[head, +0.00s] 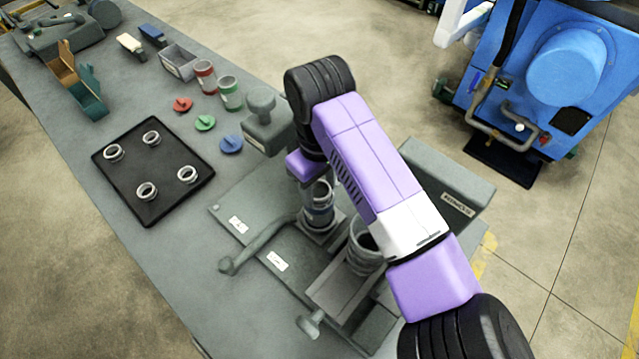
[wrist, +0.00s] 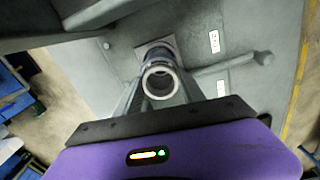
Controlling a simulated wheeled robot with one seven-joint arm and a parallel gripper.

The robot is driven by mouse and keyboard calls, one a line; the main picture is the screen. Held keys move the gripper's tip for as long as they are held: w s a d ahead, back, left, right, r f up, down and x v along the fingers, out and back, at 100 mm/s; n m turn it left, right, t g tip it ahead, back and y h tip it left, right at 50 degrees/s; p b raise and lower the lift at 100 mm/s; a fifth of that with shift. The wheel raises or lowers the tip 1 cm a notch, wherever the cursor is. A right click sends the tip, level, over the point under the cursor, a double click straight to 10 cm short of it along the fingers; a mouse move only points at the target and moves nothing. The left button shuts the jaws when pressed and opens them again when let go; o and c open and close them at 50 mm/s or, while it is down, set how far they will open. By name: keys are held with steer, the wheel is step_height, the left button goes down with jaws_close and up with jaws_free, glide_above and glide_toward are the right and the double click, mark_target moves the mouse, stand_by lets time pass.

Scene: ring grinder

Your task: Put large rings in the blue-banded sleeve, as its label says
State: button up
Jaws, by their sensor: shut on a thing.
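The blue-banded sleeve (head: 319,215) stands upright on a small square base on the grey machine fixture, under my arm. My gripper (wrist: 162,88) is shut on a pale metal ring (wrist: 160,96), held between its two fingers. In the wrist view the sleeve (wrist: 153,53) shows just beyond the ring, partly covered by it. I cannot tell whether the ring touches the sleeve's mouth. Several other rings (head: 147,190) lie spaced apart on the black mat (head: 164,208). The sleeve's label is not readable.
A red-banded sleeve (head: 204,76) and a green-banded sleeve (head: 230,93) stand at the back, near red, green and blue (head: 231,144) knobbed discs. A wider grey cylinder (head: 364,246) stands right of the blue-banded sleeve. A lever handle (head: 232,264) sticks out left.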

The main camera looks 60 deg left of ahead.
stand_by(0.4)
steer(key=o, duration=1.6)
steer(key=shift+c, duration=0.2)
steer(key=shift+o, duration=0.2)
steer(key=o, duration=0.5)
steer(key=shift+r, duration=0.15)
steer(key=shift+r+p, duration=1.45)
steer(key=shift+r, duration=1.9)
